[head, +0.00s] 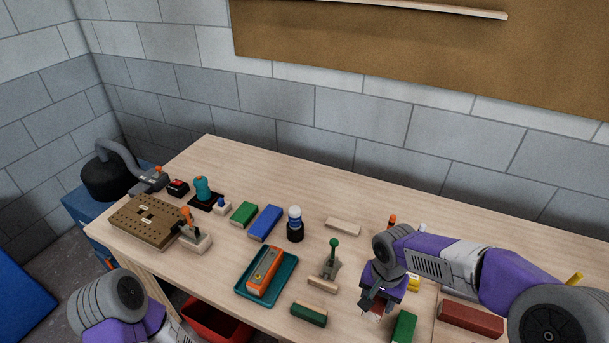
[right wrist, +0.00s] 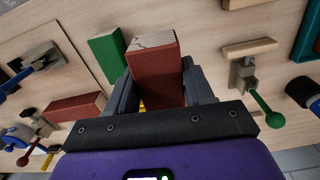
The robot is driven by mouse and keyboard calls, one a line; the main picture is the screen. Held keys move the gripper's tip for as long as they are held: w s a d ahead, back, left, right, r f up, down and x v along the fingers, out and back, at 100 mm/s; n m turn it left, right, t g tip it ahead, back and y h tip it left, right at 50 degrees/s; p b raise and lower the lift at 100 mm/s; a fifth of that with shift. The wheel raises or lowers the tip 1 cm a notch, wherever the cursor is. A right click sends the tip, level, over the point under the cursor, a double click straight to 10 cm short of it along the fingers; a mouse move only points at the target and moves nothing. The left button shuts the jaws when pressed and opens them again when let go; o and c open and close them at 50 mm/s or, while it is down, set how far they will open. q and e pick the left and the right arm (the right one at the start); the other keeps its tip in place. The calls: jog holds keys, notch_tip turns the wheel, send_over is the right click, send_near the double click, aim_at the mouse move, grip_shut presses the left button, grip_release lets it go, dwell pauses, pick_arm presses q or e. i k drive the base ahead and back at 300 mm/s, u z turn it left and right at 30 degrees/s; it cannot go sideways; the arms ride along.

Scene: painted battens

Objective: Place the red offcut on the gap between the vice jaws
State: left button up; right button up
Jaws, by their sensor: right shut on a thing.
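A red offcut (right wrist: 160,75) with a pale, bare wood end is held between the two fingers of my right gripper (right wrist: 160,88) in the right wrist view. In the head view the right gripper (head: 373,303) is low over the front right of the bench, and only a little of the offcut (head: 377,316) shows below it. I cannot tell whether the offcut touches the bench. I cannot make out the vice jaws or their gap clearly. My left arm shows at the lower left of the head view, but its gripper is out of view.
A green block (head: 404,327) and a longer red block (head: 470,318) lie close to the right gripper. A green-handled clamp (head: 331,262) stands to its left, beside a teal tray (head: 243,291) holding an orange tool (head: 264,272).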

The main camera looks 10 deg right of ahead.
aim_at(318, 298)
jog(key=k, duration=1)
